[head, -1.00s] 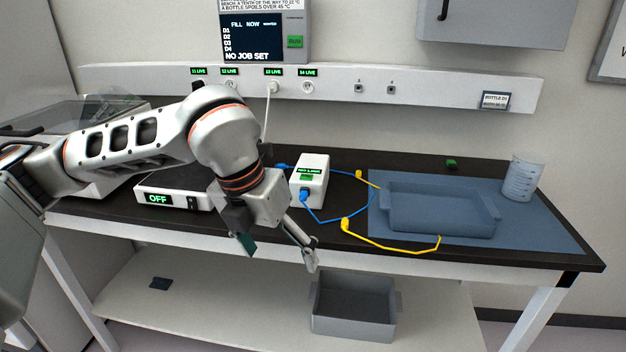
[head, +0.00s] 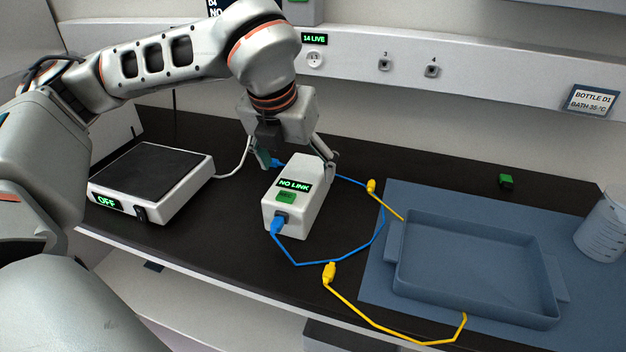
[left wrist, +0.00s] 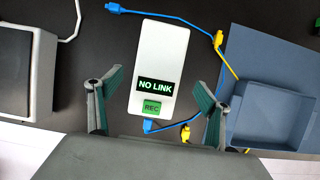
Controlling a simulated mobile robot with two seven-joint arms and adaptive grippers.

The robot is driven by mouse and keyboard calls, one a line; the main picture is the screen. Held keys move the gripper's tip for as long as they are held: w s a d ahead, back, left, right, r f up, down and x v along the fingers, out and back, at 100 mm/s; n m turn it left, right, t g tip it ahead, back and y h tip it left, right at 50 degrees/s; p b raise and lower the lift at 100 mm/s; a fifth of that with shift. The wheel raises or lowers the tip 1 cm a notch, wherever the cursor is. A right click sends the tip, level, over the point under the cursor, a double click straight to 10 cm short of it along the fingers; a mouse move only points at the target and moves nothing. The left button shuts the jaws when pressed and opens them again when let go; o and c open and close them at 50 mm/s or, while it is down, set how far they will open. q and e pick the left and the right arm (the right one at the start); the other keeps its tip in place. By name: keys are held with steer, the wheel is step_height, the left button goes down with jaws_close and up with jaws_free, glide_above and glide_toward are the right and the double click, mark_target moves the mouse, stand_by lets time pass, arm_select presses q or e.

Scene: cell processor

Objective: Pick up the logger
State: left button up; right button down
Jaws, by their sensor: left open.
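The logger is a white box (head: 296,205) on the black bench, with a "NO LINK" display and a green REC button. A blue cable (head: 310,262) is plugged into its near end. My left gripper (head: 298,160) is open above the logger's far part, one finger on each side in the head view. In the left wrist view the logger (left wrist: 158,65) lies between and beyond the open fingers (left wrist: 162,100), with clear gaps on both sides. I cannot tell the exact height of the fingertips. My right gripper is not in view.
A hotplate-like unit reading "OFF" (head: 150,183) stands at left. At right a blue mat (head: 375,285) bears a blue tray (head: 480,265) and a beaker (head: 603,228). A yellow cable (head: 345,305) loops near the logger. A small green block (head: 506,181) lies behind the tray.

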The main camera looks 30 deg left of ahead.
mark_target(297, 181)
arm_select(q)
steer(key=x, duration=0.2)
steer(key=shift+s+f, duration=0.15)
steer(key=shift+f, duration=0.2)
steer(key=b+x, duration=0.1)
steer(key=x, duration=0.3)
steer(key=shift+s+a+f, duration=0.1)
steer(key=shift+f, duration=0.3)
steer(key=c, duration=1.3)
steer(key=shift+c, duration=0.7)
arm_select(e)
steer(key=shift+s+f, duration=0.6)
